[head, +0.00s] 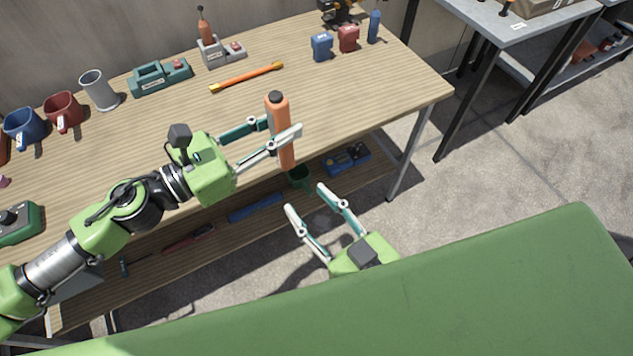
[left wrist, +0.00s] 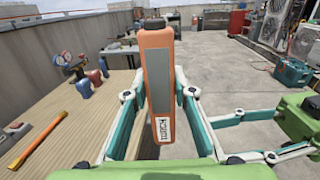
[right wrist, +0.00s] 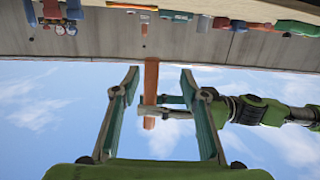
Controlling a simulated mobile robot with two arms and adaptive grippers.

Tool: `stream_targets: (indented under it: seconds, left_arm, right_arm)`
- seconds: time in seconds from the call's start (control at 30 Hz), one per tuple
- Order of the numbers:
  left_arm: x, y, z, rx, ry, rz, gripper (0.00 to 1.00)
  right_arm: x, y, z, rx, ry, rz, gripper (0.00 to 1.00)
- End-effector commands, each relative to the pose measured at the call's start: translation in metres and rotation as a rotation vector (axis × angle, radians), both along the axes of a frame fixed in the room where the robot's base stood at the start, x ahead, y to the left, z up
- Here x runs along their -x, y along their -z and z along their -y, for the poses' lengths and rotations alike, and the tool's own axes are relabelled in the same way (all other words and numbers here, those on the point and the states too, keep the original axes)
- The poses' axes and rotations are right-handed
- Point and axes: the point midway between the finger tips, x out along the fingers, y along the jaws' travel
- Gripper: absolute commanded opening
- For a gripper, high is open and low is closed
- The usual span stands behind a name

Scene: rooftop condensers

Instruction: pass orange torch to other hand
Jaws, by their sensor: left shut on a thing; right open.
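The orange torch (head: 283,150) has a dark cap and is held upright above the front edge of the workbench. My left gripper (head: 283,137) is shut on the torch around its middle. In the left wrist view the torch (left wrist: 157,80) stands between the fingers, its label facing the camera. My right gripper (head: 305,197) is open and empty, lower and nearer than the torch. In the right wrist view the torch (right wrist: 150,85) shows beyond and between the open fingers of my right gripper (right wrist: 160,80), apart from them.
A lower shelf holds tools. Concrete floor (head: 480,170) is clear at right.

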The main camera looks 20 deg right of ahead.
Motion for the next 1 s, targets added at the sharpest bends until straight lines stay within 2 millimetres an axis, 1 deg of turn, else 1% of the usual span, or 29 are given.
stream_targets:
  seconds: [0.03,0.1,0.2,0.3,0.43,0.57,1.0]
  left_arm:
    - [0.0,-0.001,0.0,0.001,0.0,0.001,0.0]
    - [0.0,-0.001,0.0,0.001,0.0,0.001,0.0]
    - [0.0,-0.001,0.0,0.001,0.0,0.001,0.0]
    - [0.0,-0.001,0.0,0.001,0.0,0.001,0.0]
    - [0.0,-0.001,0.0,0.001,0.0,0.001,0.0]
    - [0.0,-0.001,0.0,0.001,0.0,0.001,0.0]
    - [0.0,-0.001,0.0,0.001,0.0,0.001,0.0]
  right_arm:
    - [0.001,-0.021,0.001,-0.014,0.003,0.031,0.4]
    - [0.002,-0.044,0.003,-0.029,0.006,0.065,0.4]
    - [0.003,-0.066,0.005,-0.042,0.01,0.098,0.4]
    - [0.003,-0.077,0.006,-0.048,0.011,0.115,0.4]
    - [-0.005,-0.08,0.003,-0.05,0.012,0.12,0.4]
    - [-0.02,-0.081,-0.002,-0.05,0.011,0.121,0.4]
    - [-0.086,-0.08,-0.025,-0.05,0.012,0.119,0.4]
